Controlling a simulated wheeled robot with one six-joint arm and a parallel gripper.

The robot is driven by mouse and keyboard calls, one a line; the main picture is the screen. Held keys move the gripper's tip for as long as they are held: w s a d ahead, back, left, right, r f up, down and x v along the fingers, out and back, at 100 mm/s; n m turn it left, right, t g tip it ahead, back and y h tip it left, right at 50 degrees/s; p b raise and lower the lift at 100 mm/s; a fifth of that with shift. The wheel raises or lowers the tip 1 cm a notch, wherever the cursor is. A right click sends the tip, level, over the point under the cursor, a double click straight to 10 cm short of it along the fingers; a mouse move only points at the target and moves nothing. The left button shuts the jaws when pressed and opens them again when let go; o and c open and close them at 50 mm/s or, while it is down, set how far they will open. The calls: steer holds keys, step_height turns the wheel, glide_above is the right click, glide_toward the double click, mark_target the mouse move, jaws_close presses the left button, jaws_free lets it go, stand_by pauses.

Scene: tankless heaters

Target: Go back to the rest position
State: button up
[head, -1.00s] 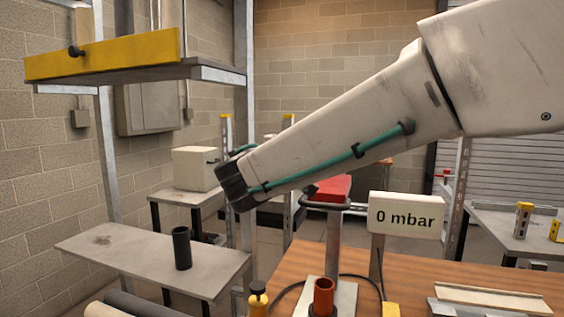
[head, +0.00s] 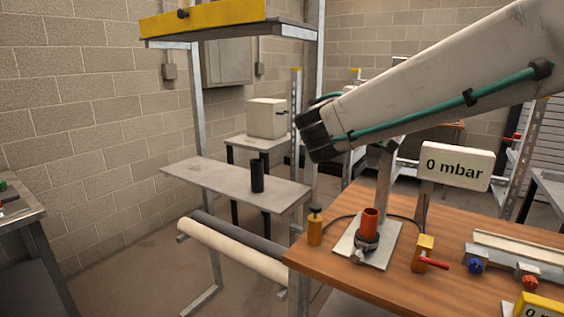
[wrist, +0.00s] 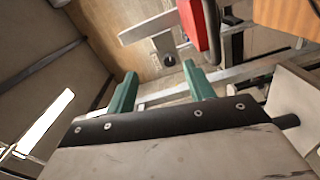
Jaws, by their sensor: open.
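My gripper (wrist: 161,85) shows in the wrist view as two teal fingers, spread apart with nothing between them. In the head view my arm reaches in from the upper right, and its dark end stands in the air to the left of the white "0 mbar" sign (head: 457,166), above the wooden bench (head: 340,250). The fingers cannot be made out clearly there. A red part (wrist: 192,22) on a grey frame lies beyond the fingers in the wrist view.
An orange-red tube (head: 369,222) stands on a plate on the bench, near a yellow valve (head: 425,245). A black cylinder (head: 257,176) stands on a grey shelf (head: 215,180) at left. A yellow-edged shelf (head: 215,18) hangs above.

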steer(key=s+d+f+m+g+y, duration=0.1)
steer(key=s+d+f+m+g, duration=0.1)
steer(key=s+d+f+g, duration=0.45)
steer(key=s+d+f+m+g, duration=0.2)
steer(key=s+d+f+g, duration=0.15)
steer(key=s+f, duration=0.5)
steer(key=s+f+m+g+y, duration=0.1)
steer(key=s+f+m+y, duration=0.1)
steer(key=s, duration=0.8)
steer(key=s+a+f+m+g+y, duration=0.1)
steer(key=s+f+m+g+y, duration=0.1)
steer(key=s+y, duration=0.4)
steer(key=s+f+m, duration=0.1)
steer(key=s, duration=0.3)
steer(key=shift+a+m+g+y, duration=0.3)
steer(key=shift+m+y, duration=0.1)
steer(key=shift+w, duration=0.1)
steer(key=shift+c, duration=0.4)
